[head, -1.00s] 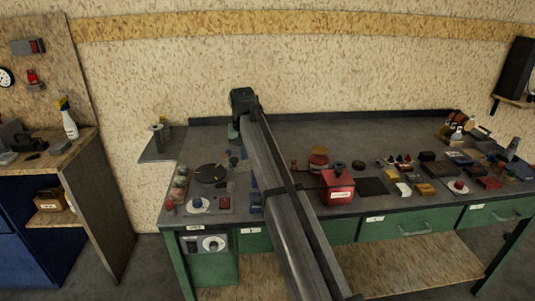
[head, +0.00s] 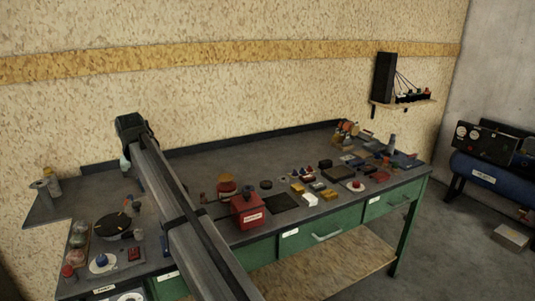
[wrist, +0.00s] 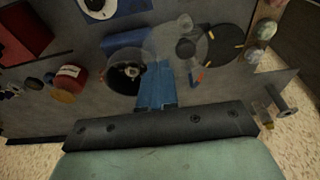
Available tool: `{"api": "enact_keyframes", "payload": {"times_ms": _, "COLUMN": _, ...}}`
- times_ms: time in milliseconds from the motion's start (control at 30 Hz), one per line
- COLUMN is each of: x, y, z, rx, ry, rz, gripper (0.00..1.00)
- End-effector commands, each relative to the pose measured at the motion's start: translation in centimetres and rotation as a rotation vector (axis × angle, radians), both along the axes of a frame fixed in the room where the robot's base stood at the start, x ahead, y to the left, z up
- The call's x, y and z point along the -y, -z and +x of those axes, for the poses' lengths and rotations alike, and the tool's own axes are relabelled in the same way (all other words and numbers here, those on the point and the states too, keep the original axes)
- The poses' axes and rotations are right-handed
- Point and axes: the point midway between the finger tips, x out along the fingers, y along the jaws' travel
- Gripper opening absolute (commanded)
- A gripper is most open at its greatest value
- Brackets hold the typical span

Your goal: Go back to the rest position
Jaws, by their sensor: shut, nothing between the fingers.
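My gripper (head: 126,164) hangs below the far end of my raised arm, over the left part of the workbench (head: 190,168) in the head view. In the wrist view, the blue fingers of my gripper (wrist: 155,68) are together and nothing shows between them. The fingers look down on the grey bench top, among small items. The arm hides part of the bench middle in the head view.
A red box (head: 247,212) stands right of my arm. A black round plate (head: 112,224) lies to its left. Several small items crowd the bench's right end. A wall shelf (head: 405,103) and a blue tank (head: 485,176) stand further right. The back strip is clear.

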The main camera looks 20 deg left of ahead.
Motion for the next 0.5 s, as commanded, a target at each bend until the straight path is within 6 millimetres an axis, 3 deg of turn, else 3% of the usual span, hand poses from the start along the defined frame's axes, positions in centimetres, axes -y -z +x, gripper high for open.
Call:
{"api": "enact_keyframes", "payload": {"times_ms": 133, "x": 0.9, "y": 0.9, "z": 0.2, "rx": -0.004, "ry": 0.005, "rz": -0.003, "gripper": 0.00}}
{"api": "enact_keyframes", "payload": {"times_ms": 267, "x": 4.2, "y": 4.2, "z": 0.8, "rx": -0.024, "ry": 0.023, "rz": -0.013, "gripper": 0.00}}
{"api": "enact_keyframes", "payload": {"times_ms": 500, "x": 14.8, "y": 13.9, "z": 1.8, "rx": -0.093, "ry": 0.085, "rz": -0.037, "gripper": 0.00}}
